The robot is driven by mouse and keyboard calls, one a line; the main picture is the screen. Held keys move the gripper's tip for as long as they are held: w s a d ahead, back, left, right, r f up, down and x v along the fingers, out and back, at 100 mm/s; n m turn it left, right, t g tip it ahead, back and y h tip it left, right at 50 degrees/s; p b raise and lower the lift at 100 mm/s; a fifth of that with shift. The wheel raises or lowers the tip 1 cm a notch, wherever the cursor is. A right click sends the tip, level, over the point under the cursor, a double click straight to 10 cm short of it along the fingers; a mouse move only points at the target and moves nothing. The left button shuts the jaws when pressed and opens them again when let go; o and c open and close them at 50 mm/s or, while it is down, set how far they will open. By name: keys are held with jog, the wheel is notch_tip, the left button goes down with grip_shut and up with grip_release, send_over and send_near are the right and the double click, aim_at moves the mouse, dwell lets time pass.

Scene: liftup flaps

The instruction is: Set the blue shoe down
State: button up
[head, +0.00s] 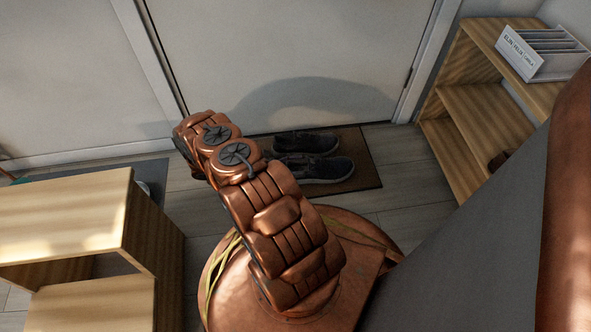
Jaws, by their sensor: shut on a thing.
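Two dark blue-grey shoes lie side by side on a brown doormat (366,160) before the door. The farther shoe (306,143) is close to the door, and the nearer shoe (322,168) has a pale sole edge. My arm covers part of their left side. I cannot tell whether either one is the blue shoe of the task. My arm reaches up and left from my base, and its far end bends out of sight. My gripper is not visible, nor is anything in it.
A light wooden shelf unit (62,213) stands at the left, with a dark mat (153,172) behind it. Another wooden shelf (452,100) at the right carries a white slotted holder (538,54). A closed grey door (290,60) is ahead. Floor right of the doormat is clear.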

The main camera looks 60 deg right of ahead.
jog(key=shift+s+d+f, duration=0.15)
jog(key=shift+s+f, duration=0.05)
jog(key=shift+f, duration=0.15)
jog(key=shift+f, duration=0.1)
jog(key=o, duration=1.3)
jog(key=shift+o, duration=0.2)
